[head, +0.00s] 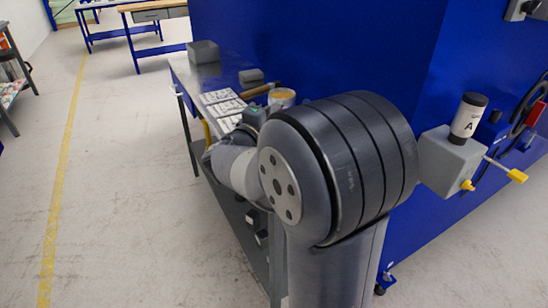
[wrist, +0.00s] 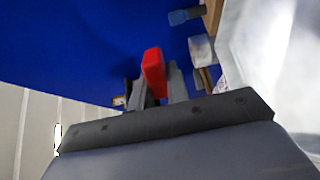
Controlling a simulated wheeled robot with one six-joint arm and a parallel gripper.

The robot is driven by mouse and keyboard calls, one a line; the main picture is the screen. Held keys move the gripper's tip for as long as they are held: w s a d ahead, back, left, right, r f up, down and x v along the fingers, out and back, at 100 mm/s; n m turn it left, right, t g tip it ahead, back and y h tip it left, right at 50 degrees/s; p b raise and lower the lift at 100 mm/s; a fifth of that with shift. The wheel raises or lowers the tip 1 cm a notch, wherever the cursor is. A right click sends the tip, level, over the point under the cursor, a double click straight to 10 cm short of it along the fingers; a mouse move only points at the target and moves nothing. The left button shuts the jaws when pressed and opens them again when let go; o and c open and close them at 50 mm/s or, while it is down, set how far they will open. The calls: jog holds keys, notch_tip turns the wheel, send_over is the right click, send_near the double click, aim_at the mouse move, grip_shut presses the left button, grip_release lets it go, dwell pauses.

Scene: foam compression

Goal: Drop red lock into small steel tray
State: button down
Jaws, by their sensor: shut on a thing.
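The red lock (wrist: 153,72) shows in the wrist view, held up between the two grey fingers of my gripper (wrist: 157,86). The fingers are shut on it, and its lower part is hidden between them. In the head view my own arm hides the gripper and the lock. I cannot make out the small steel tray for certain in either view.
A narrow grey worktable (head: 187,72) runs along the blue wall (head: 300,45). On it are a grey box (head: 203,52), a smaller grey box (head: 250,78) and printed sheets (head: 220,97). A grey wall box (head: 447,163) carries a bottle (head: 468,115).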

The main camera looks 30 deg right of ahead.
jog(key=shift+f+b, duration=0.45)
jog(key=shift+f, duration=0.95)
jog(key=c, duration=1.3)
grip_release()
jog(key=v, duration=1.1)
jog(key=shift+d, duration=0.15)
